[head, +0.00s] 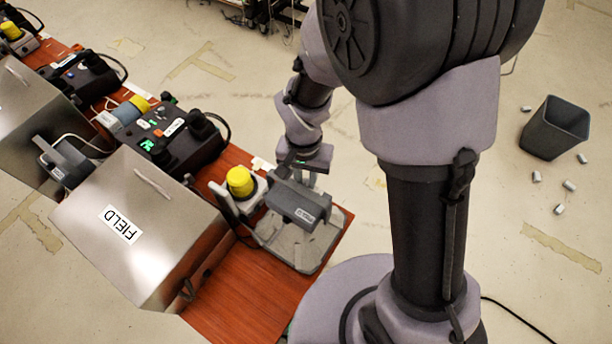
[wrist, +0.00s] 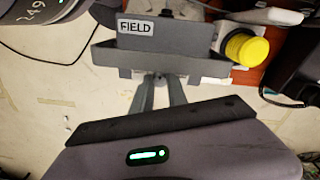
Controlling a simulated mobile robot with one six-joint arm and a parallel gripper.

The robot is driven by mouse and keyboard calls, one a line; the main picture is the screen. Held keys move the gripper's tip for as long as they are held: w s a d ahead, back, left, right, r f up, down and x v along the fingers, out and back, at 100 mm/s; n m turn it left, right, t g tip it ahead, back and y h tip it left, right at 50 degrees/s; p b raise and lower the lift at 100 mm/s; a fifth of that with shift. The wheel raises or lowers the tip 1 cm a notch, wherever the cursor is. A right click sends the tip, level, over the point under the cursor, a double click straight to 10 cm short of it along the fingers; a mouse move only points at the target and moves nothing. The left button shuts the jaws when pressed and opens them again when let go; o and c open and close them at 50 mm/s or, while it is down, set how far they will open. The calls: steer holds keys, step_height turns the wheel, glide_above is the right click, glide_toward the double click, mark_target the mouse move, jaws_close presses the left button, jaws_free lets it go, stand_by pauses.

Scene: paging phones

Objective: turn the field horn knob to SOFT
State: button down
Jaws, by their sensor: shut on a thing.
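The field horn (head: 298,202) is a dark grey box on a grey stand near the board's end. In the wrist view the horn (wrist: 185,45) bears a FIELD label. My gripper (wrist: 160,80) reaches up to the horn's near edge, its two grey fingers close together. They are shut on a small part there, which seems to be the horn knob; the fingers and the edge mostly hide it. Its marks and setting cannot be read. In the head view my gripper (head: 297,172) is beside the horn.
A yellow-topped fixture (head: 240,181) stands close beside the horn; its yellow top also shows in the wrist view (wrist: 246,48). A metal FIELD box (head: 135,235) and a black phone unit (head: 175,142) are to the left. A grey bin (head: 555,128) stands on the floor at right.

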steer(key=c, duration=1.3)
jaws_free()
